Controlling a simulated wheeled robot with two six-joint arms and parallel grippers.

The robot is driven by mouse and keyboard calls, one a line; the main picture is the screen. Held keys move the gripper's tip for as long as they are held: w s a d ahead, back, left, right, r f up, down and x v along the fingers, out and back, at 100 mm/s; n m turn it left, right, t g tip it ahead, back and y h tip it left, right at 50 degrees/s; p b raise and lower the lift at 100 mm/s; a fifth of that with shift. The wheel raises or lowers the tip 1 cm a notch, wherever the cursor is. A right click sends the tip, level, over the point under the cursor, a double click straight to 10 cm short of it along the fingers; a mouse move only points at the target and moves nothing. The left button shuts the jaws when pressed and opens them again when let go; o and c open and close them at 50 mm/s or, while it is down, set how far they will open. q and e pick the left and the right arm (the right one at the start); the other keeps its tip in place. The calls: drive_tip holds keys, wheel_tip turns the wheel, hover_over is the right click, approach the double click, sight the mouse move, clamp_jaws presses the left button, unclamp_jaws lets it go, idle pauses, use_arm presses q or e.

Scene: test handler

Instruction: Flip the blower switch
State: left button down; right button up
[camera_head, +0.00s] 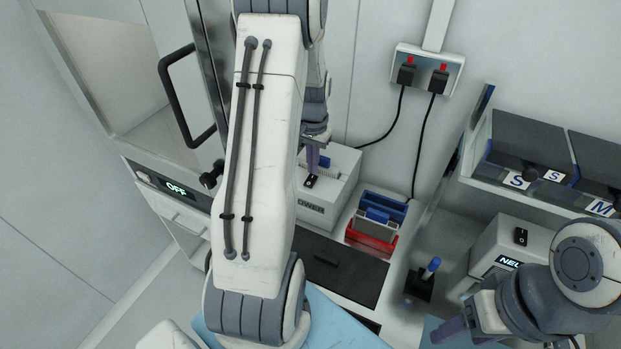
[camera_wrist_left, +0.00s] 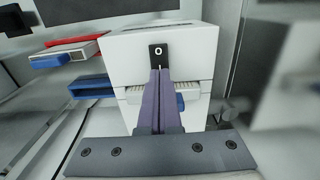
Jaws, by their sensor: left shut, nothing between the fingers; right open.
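The blower (camera_head: 338,190) is a white box on the bench in the head view, with its "OWER" lettering partly hidden by my left arm. The box also fills the middle of the left wrist view (camera_wrist_left: 190,48). Its black rocker switch (camera_head: 310,182) carries a white "O" mark and shows clearly in the left wrist view (camera_wrist_left: 158,50). My left gripper (camera_wrist_left: 159,72) is shut and empty, its purple fingers together over the switch's lower part. I cannot tell whether they touch it. My right gripper (camera_head: 452,330) is open at the lower right, far from the blower.
A red and blue holder (camera_head: 372,241) stands right of the blower. A black stand with a blue-tipped item (camera_head: 420,285) is further right. Another white device with a switch (camera_head: 510,245) sits near my right arm. A cabinet with an "OFF" display (camera_head: 177,189) is left.

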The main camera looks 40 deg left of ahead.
sight(313, 177)
use_arm(q)
drive_tip(key=shift+f+b, duration=0.65)
drive_tip(key=shift+f, duration=0.35)
idle(0.8)
wheel_tip(313, 177, up, 7)
drive_tip(key=p, duration=0.6)
drive_tip(key=shift+r, duration=0.15)
idle(0.5)
